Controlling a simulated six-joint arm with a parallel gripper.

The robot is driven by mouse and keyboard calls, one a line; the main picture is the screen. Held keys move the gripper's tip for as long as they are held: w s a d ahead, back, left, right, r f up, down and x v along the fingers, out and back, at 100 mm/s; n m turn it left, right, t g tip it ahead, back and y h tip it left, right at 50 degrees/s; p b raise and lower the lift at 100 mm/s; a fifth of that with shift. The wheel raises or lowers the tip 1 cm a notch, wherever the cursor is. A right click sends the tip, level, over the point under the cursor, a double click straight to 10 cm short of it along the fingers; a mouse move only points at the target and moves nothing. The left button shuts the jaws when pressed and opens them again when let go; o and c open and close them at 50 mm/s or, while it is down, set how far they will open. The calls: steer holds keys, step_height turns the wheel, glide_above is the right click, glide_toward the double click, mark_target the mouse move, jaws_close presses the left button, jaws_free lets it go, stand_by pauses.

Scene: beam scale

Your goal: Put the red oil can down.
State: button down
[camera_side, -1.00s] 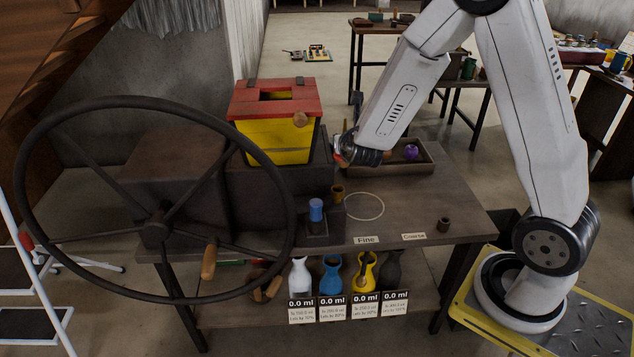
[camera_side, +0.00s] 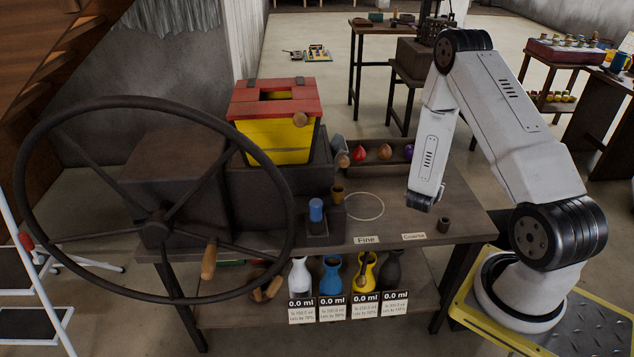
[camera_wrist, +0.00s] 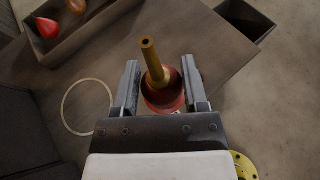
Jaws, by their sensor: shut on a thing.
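The red oil can (camera_wrist: 165,100) shows in the wrist view, with a dark red round body and a brass spout rising towards the camera. My gripper (camera_wrist: 160,75) is shut on it, one finger on each side of the body. In the side view my wrist end (camera_side: 421,203) hangs low over the right part of the workbench, and the held can is not visible there. A thin pale ring (camera_side: 364,206) is marked on the bench to the left of my gripper; the wrist view shows it too (camera_wrist: 65,108). I cannot tell whether the can touches the bench.
A tray (camera_side: 428,163) at the back holds red, orange and purple round things. A large handwheel (camera_side: 155,228) and a yellow box with a red lid (camera_side: 275,140) are on the left.

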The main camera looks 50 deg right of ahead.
steer(key=shift+s+d+f, duration=0.3)
steer(key=shift+s+f, duration=0.1)
steer(key=shift+s, duration=0.3)
steer(key=shift+w, duration=0.1)
steer(key=w+d+f, duration=0.8)
steer(key=w, duration=0.1)
steer(key=shift+d+f, duration=0.2)
steer(key=shift+d, duration=0.05)
steer(key=shift+w+d+f, duration=0.4)
steer(key=shift+f, duration=0.15)
steer(key=shift+w+d+f, duration=0.1)
steer(key=shift+w+f, duration=0.05)
steer(key=shift+f, duration=1.6)
